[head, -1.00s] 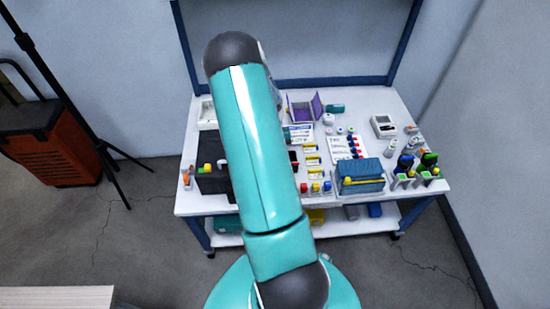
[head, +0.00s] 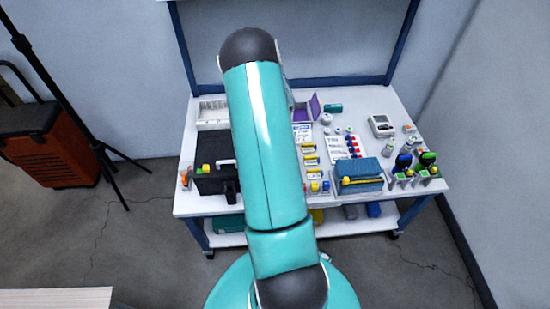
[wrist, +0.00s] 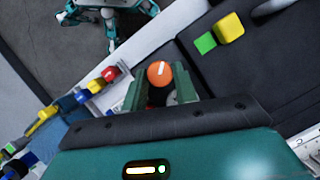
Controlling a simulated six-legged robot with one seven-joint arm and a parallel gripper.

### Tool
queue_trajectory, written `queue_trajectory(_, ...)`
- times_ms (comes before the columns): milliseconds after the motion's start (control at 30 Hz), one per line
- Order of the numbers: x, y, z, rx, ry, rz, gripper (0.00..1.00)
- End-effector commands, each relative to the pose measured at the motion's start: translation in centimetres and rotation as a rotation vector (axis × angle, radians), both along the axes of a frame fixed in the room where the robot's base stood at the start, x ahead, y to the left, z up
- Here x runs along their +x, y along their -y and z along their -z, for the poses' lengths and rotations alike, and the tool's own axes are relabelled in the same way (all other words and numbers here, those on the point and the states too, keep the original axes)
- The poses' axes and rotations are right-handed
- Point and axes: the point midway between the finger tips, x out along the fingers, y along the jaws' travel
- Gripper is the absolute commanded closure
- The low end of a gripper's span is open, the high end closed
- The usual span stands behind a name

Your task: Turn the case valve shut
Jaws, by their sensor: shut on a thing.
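The black case (head: 212,181) sits at the left of the white table, partly behind my arm. In the wrist view its dark surface (wrist: 262,75) fills the upper right. The valve's round orange knob (wrist: 159,72), with a white line across its top, sits between the two green fingers of my gripper (wrist: 160,88). My gripper is shut on the knob. The lower part of the valve is mostly hidden by the gripper. In the head view my arm hides the gripper and the valve.
A yellow block (wrist: 230,28) and a green block (wrist: 205,43) sit on the case near its pale handle (head: 225,162). A blue box (head: 360,172), a white rack (head: 213,112) and several small parts crowd the table.

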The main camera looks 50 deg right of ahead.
Motion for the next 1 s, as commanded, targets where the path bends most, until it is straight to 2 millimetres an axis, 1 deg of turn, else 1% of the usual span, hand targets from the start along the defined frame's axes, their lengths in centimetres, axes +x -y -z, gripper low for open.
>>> queue_trajectory(300,0.2,0.1,-0.1,-0.005,0.004,0.002,0.94)
queue_trajectory(333,0.2,0.1,-0.1,-0.005,0.003,0.002,0.66)
queue_trajectory(400,0.1,0.1,0.0,-0.004,0.003,0.002,0.52)
queue_trajectory(433,0.1,0.1,0.0,-0.003,0.003,0.002,0.50)
queue_trajectory(767,0.1,0.2,-0.3,-0.003,0.001,0.001,0.50)
queue_trajectory(867,0.2,0.5,-1.2,-0.002,0.002,0.002,0.50)
queue_trajectory(1000,0.5,1.5,-3.5,-0.005,0.003,0.002,0.50)
